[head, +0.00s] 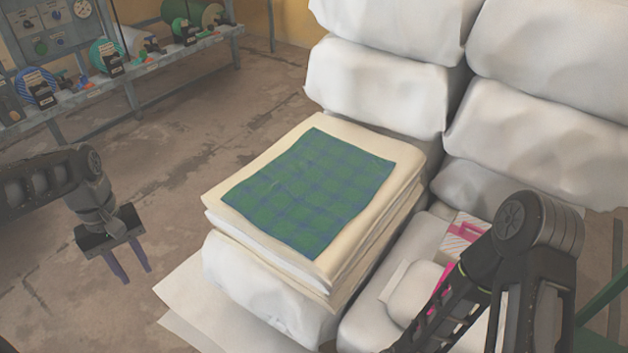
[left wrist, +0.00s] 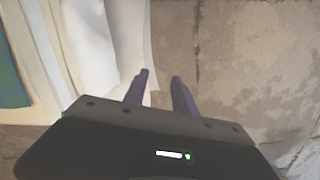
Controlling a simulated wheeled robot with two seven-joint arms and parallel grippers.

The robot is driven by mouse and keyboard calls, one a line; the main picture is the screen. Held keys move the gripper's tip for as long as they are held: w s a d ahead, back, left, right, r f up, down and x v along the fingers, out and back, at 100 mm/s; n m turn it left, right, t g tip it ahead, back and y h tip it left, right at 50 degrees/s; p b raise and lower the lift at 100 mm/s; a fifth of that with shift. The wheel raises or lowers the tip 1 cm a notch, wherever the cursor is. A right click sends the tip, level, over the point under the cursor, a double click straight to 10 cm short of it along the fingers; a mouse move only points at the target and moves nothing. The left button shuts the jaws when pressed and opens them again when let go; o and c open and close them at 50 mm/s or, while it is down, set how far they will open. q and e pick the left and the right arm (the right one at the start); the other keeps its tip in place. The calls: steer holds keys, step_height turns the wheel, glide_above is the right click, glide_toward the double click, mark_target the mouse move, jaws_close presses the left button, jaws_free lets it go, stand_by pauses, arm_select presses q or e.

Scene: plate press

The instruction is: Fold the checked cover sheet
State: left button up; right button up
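The checked cover sheet (head: 308,193), green with blue lines, lies flat and spread out on top of a stack of cream sheets (head: 262,238). A corner of the sheet also shows at the left edge of the left wrist view (left wrist: 12,85). My left gripper (head: 130,275) is to the left of the stack, over the floor, apart from the sheet. Its two fingers are spread with nothing between them, as the left wrist view (left wrist: 160,80) also shows. My right arm comes in at the lower right; its gripper is out of the picture.
Large white wrapped bales (head: 375,85) are piled behind and right of the stack. A white bale (head: 255,285) lies under it. A pink striped box (head: 462,232) sits at the right. A metal shelf (head: 150,62) with rolls stands at the back left. The floor (head: 160,150) left is clear.

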arm_select(q)
steer(key=d+f+m+t+h, duration=0.1)
steer(key=d+f+m+h, duration=0.15)
steer(key=d+f, duration=1.4)
steer(key=s+d+f+m+t, duration=0.1)
steer(key=s+d+f+m, duration=0.1)
steer(key=s+d+f, duration=0.8)
step_height(320, 180, down, 4)
steer(key=shift+s+d+f+m, duration=0.2)
steer(key=shift+s+m, duration=0.15)
steer(key=shift+s, duration=0.6)
steer(key=shift+o, duration=0.4)
steer(key=shift+h, duration=0.25)
